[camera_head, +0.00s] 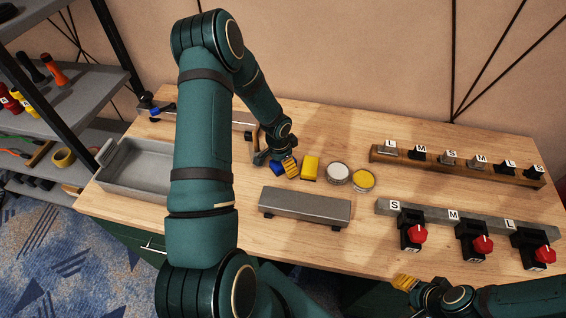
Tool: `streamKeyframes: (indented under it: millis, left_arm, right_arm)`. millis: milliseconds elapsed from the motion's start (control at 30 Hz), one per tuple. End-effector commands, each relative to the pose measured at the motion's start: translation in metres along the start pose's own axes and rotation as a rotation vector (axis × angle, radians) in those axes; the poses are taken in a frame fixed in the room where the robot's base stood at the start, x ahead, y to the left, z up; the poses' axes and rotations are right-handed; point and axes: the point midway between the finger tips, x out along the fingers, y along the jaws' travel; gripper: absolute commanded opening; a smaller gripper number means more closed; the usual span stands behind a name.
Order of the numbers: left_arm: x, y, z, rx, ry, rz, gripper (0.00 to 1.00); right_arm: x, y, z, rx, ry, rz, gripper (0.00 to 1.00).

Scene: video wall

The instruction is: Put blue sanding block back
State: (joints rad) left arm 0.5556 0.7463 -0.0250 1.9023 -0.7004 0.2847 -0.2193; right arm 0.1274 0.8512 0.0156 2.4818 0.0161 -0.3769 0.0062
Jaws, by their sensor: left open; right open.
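A small blue block (276,165), which looks like the blue sanding block, is on the wooden workbench (330,255), partly hidden by my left gripper. My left gripper (288,167), with yellow-orange fingertips, is open and right at the blue block; I cannot tell whether it touches it. A yellow block (310,167) stands just to its right. My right gripper (404,283), with similar fingertips, is open and empty at the bench's front edge. My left arm hides part of the bench's left side.
Two round tins (338,173) sit right of the yellow block. A grey raised plate (305,206) lies in front. A grey tray (130,166) is at left. A labelled rack (455,165) and a rail with red-knobbed clamps (470,222) fill the right. Shelves (55,95) stand far left.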

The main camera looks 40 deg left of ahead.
Motion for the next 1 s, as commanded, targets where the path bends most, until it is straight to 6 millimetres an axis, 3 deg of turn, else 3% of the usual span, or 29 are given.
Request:
streamKeyframes:
  millis: [533, 700, 1000]
  left_arm:
    - [-0.103, -0.001, 0.0, 0.0, 0.002, -0.002, 0.86]
    - [-0.117, 0.0, 0.0, -0.001, 0.001, -0.001, 0.86]
    - [-0.12, 0.0, 0.0, 0.001, 0.0, 0.0, 0.86]
  right_arm:
    - [-0.014, -0.005, -0.003, 0.001, 0.002, -0.002, 0.47]
    - [-0.016, -0.005, -0.003, 0.001, 0.002, -0.003, 0.47]
    - [-0.016, -0.005, -0.003, 0.001, 0.002, -0.003, 0.47]
